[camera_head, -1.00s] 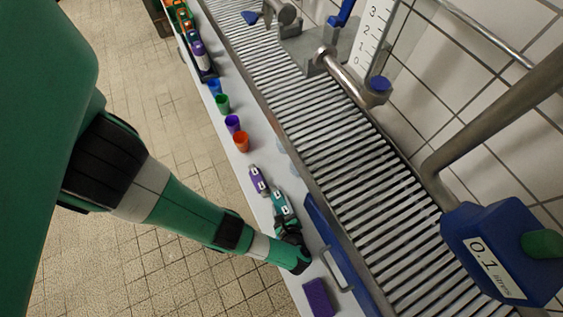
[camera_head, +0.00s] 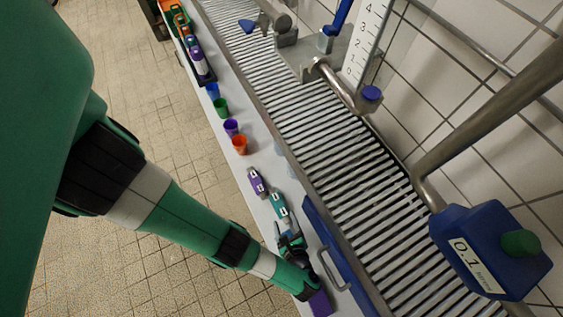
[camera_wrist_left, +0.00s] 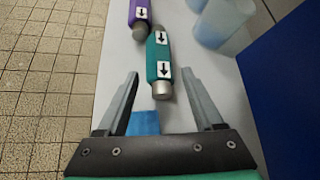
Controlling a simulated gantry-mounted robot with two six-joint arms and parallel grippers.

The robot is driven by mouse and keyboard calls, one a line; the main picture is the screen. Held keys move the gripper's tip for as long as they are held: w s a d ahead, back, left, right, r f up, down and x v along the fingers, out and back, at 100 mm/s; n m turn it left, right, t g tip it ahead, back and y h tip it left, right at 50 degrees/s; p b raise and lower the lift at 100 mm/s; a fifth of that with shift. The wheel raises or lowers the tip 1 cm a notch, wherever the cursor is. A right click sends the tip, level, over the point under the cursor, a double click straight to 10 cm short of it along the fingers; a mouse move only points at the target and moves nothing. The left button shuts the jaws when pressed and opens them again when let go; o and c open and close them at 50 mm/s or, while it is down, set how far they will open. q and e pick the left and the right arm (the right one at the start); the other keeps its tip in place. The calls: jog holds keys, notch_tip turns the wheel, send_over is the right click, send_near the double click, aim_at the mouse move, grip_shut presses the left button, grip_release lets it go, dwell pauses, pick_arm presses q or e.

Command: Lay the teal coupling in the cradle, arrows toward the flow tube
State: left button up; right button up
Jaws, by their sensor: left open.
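The teal coupling (camera_head: 279,206) lies on the pale ledge, and also shows in the left wrist view (camera_wrist_left: 158,60). It has a metal near end and two white labels whose black arrows point toward my left gripper. A purple coupling (camera_head: 256,182) with similar labels lies beside it. My left gripper (camera_head: 287,238) is open and empty, just short of the teal coupling's near end; its spread fingers show in the wrist view (camera_wrist_left: 160,88). My right gripper is not in view. I cannot make out the cradle or the flow tube with certainty.
Coloured cups, including an orange one (camera_head: 240,144), line the ledge. A blue panel with a handle (camera_head: 332,262) stands beside the gripper. A purple block (camera_head: 320,303) is partly behind my wrist. A slatted conveyor (camera_head: 330,150) and a numbered scale (camera_head: 364,45) lie beyond.

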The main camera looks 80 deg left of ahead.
pick_arm(q)
jog(key=v, duration=0.4)
jog(key=shift+d+r, duration=0.1)
jog(key=shift+d, duration=0.1)
dwell(0.3)
